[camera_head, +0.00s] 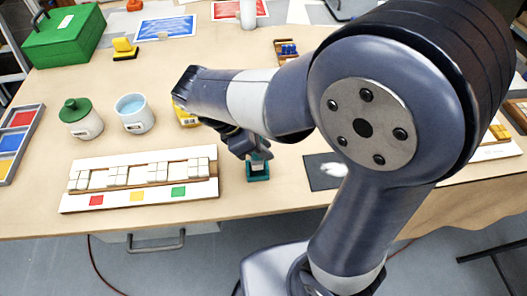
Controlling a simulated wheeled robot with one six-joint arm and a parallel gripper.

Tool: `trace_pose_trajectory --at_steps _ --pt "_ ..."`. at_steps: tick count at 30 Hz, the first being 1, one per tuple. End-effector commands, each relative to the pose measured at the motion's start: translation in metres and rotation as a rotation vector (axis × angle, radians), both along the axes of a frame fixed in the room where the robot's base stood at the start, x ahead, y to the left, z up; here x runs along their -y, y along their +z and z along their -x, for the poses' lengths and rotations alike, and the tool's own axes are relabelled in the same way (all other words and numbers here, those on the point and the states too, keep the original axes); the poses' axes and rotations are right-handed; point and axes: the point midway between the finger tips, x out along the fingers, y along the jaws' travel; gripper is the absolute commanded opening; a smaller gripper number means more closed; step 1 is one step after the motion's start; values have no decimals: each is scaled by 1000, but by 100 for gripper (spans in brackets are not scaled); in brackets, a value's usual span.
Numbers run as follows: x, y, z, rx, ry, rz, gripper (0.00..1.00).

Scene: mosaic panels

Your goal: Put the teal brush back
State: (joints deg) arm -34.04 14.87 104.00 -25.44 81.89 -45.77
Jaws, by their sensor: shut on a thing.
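My gripper (254,156) points down over the front middle of the table. It is shut on a small teal item, which I take to be the teal brush (258,172). The gripper hides the brush's upper part. The brush is upright, at or just above the tabletop; I cannot tell whether it touches. It is right of the white mosaic panel (140,203) and left of a dark mat with a white patch (320,183). No marked place for the brush is clear.
A lidded pot (85,125), a cup of blue liquid (135,115) and a yellow item (183,115) stand behind the panel. A three-coloured tray (18,140) lies far left, and a green box (65,38) behind. My arm hides much of the right side.

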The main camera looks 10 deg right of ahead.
Motion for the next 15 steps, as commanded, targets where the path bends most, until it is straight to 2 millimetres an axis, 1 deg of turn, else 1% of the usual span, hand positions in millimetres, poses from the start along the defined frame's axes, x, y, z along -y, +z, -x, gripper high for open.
trace_pose_trajectory --at_steps 1,3,5,15 --pt "0 -9 0 -4 0 3 0" --pt "0 -18 0 -3 -1 3 0" --pt "0 -23 0 -2 0 1 0" --pt "0 -26 0 -1 -1 0 0"
